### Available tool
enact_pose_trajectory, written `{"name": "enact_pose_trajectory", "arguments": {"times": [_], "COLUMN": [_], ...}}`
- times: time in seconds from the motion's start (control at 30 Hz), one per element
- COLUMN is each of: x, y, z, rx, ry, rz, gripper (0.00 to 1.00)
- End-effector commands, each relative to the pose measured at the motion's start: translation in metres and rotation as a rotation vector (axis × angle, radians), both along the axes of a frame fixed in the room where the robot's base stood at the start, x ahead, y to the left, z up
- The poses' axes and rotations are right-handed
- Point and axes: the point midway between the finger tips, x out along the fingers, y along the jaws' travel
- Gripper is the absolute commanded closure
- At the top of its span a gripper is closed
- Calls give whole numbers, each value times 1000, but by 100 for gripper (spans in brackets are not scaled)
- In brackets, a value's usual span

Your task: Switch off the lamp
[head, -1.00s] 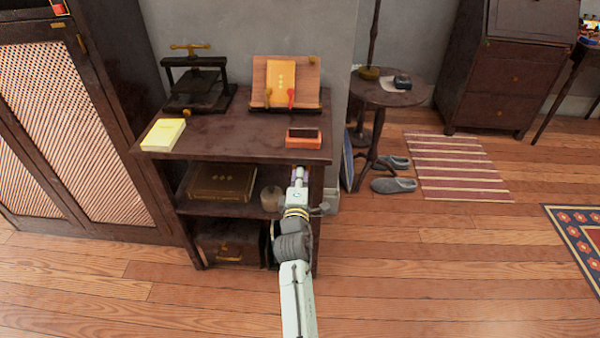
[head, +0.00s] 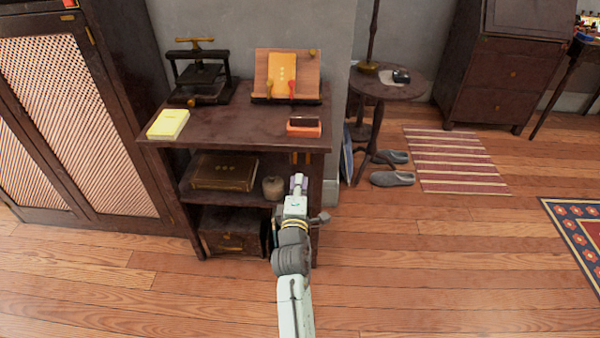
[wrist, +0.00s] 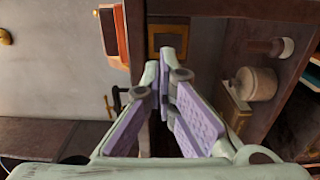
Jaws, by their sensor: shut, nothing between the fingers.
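No lampshade or bulb is in view. A dark upright pole (head: 373,35), possibly part of a lamp, rises by the round side table at the back, and its top is cut off. A small square brass fitting (head: 301,157) is on the shelf unit just under its top. It also shows in the wrist view (wrist: 167,40) as a brass frame with a dark centre; I cannot tell if it is a switch. My gripper (head: 298,182) is shut and empty in front of the unit's right side, below the fitting. In the wrist view its fingertips (wrist: 163,84) are together, apart from the fitting.
The shelf unit (head: 220,128) holds a yellow book (head: 168,124), a press (head: 200,78), a book stand (head: 310,78) and a red box (head: 304,127) on top. A jar (head: 272,188) stands inside, close to my gripper. Wood floor (head: 420,260) is clear at right.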

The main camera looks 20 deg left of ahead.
Motion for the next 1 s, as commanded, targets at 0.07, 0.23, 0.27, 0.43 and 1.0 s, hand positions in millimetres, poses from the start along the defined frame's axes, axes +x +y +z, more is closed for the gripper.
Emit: {"name": "enact_pose_trajectory", "arguments": {"times": [0.07, 0.23, 0.27, 0.43, 1.0], "x": [-18, -43, -46, -55, -55], "y": [-5, -12, -13, -15, -13], "z": [-3, -1, -1, 1, 5], "rx": [0, 0, 0, 0, 11], "ry": [2, 3, 3, 2, -3], "rz": [1, 1, 1, 1, 6], "gripper": [100, 100, 100, 100, 100]}}
